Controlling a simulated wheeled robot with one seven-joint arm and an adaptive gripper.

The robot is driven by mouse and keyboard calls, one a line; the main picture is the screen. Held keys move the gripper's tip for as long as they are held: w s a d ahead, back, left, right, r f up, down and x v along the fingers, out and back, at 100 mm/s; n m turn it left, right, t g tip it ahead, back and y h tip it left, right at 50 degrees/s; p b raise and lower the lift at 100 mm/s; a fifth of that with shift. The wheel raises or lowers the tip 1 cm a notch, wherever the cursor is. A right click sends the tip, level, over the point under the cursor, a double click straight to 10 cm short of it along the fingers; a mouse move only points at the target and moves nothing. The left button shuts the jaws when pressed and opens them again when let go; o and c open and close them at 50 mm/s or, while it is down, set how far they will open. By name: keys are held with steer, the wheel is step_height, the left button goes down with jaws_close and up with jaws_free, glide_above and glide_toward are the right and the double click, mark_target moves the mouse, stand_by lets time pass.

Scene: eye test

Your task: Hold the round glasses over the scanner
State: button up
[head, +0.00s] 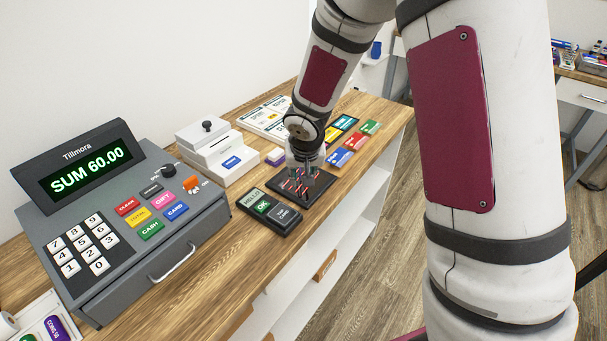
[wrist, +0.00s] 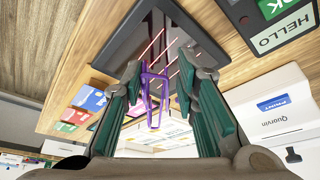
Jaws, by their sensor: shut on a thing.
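A purple glasses-like frame (wrist: 153,97) shows between the fingers of my gripper (wrist: 160,72) in the wrist view. The gripper is shut on it. I see the frame at a slant and cannot tell whether its lenses are round. The scanner is a dark square plate (wrist: 124,42) with red lines across its window, and it lies beyond the fingertips. In the head view my gripper (head: 304,184) points down over the scanner (head: 318,191), close above it. The glasses cannot be made out there behind the fingers.
A card terminal (head: 268,212) reading HELLO lies beside the scanner. A grey cash register (head: 125,225) showing SUM 60.00 stands at left. A white stepped device (head: 215,155) with a black knob stands behind. Coloured packets (head: 340,158) lie right of the scanner, near the counter's edge.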

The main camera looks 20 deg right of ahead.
steer(key=shift+s+r+p, duration=0.1)
steer(key=shift+r+p, duration=1.6)
steer(key=shift+r, duration=0.65)
steer(key=s+r+p, duration=0.3)
steer(key=s+p, duration=0.1)
steer(key=s, duration=1.1)
steer(key=shift+w+f, duration=0.1)
steer(key=shift+f, duration=0.05)
